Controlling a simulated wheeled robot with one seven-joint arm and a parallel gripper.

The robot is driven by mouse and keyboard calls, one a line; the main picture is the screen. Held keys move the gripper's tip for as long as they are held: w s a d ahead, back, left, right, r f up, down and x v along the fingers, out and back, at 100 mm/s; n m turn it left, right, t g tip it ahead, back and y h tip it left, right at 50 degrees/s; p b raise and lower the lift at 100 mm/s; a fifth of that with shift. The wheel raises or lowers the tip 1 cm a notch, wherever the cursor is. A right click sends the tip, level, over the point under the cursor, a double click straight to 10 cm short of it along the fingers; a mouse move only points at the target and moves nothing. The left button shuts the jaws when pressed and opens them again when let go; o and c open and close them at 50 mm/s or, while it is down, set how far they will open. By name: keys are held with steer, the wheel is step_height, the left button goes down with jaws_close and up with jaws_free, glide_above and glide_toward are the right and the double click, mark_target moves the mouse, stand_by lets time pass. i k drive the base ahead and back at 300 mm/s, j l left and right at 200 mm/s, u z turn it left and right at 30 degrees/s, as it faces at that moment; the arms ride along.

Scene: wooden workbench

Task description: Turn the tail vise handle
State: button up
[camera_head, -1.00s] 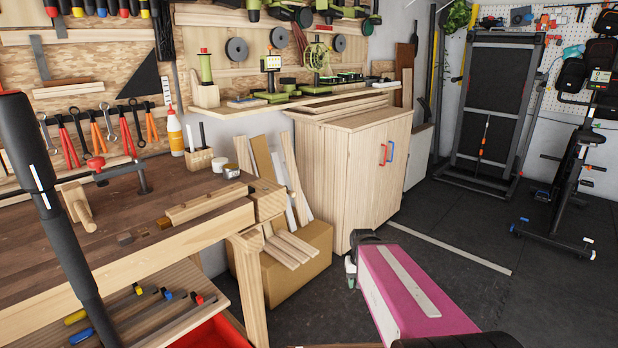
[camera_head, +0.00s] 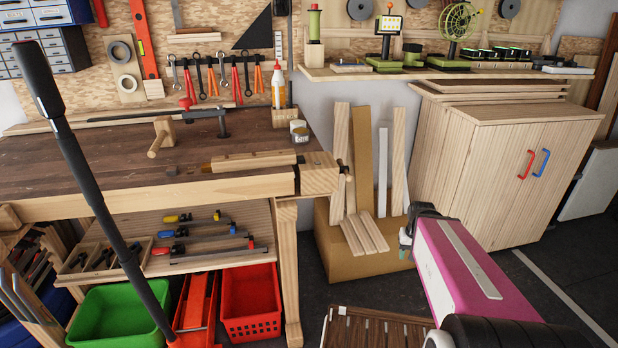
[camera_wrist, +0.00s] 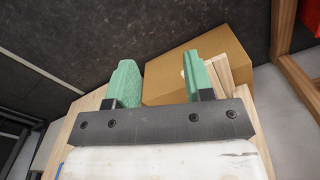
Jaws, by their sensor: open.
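The tail vise (camera_head: 320,174) is a light wooden block at the right end of the workbench. Its handle (camera_head: 345,170) shows as a small dark part on the block's right side; its exact angle is hard to tell. My gripper (camera_head: 406,238) is at the end of my pink and white arm, lower and to the right of the vise and apart from it. In the wrist view my gripper (camera_wrist: 160,82) has two green fingertips spread wide with nothing between them. The vise handle cannot be made out in the wrist view.
A cardboard box (camera_head: 350,262) holding upright planks (camera_head: 397,160) stands right of the bench, behind my gripper; it also shows in the wrist view (camera_wrist: 160,86). A wooden cabinet (camera_head: 500,180) stands farther right. Crates, one red (camera_head: 250,325), sit below the bench (camera_head: 90,200).

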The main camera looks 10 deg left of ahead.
mark_target(345, 169)
steer(key=u, duration=0.75)
